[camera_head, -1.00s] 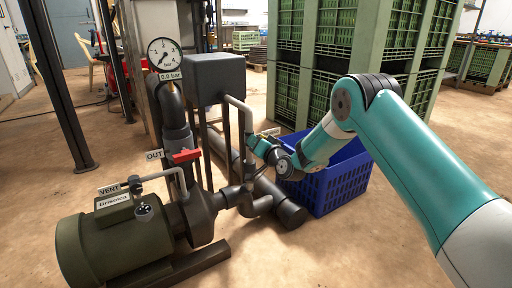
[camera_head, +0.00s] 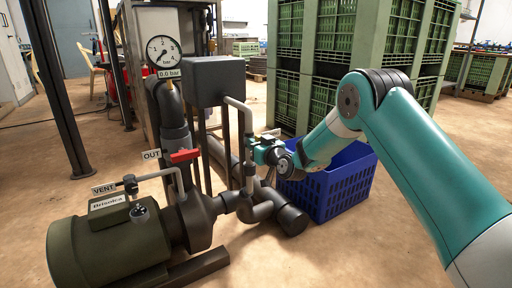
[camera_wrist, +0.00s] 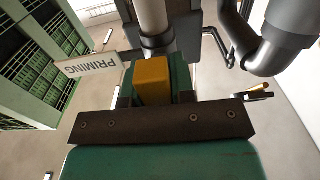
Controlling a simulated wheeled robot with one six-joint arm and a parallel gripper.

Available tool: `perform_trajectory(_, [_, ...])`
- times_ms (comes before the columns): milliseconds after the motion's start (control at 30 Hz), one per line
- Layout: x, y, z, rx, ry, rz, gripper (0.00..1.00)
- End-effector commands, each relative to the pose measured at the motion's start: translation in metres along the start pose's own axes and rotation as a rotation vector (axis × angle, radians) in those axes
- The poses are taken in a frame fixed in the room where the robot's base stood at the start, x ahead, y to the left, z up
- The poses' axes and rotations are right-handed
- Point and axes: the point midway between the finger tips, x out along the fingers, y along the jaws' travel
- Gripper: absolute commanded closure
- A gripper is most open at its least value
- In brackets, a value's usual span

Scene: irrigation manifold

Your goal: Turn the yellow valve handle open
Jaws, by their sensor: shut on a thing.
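The yellow valve handle (camera_wrist: 153,81) shows in the wrist view as a yellow block between the teal fingers of my gripper (camera_wrist: 155,86). The fingers are shut on it, one on each side. A grey vertical pipe (camera_wrist: 152,18) rises right behind the handle. A tag reading PRIMING (camera_wrist: 90,66) shows upside down to its left. In the head view my gripper (camera_head: 257,150) reaches the thin grey pipe (camera_head: 247,125) beside the dark tank. The yellow handle cannot be made out in the head view.
A green pump (camera_head: 105,240) with a red lever (camera_head: 184,156) tagged OUT stands at left. A gauge (camera_head: 163,50) reads 0.0 bar. The dark tank (camera_head: 214,78) is above. A blue crate (camera_head: 335,188) sits close below my arm. Green crates (camera_head: 345,60) are stacked behind.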

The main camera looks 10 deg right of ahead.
Motion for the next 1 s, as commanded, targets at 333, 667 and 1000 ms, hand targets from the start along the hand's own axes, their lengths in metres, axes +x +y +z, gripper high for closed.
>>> perform_trajectory(333, [-0.0007,0.0008,0.0011,-0.020,-0.003,0.002,1.00])
perform_trajectory(667, [-0.0004,0.0003,0.0009,-0.018,-0.003,0.001,0.52])
perform_trajectory(1000, [-0.0062,-0.0004,0.0000,-0.016,-0.003,-0.002,0.52])
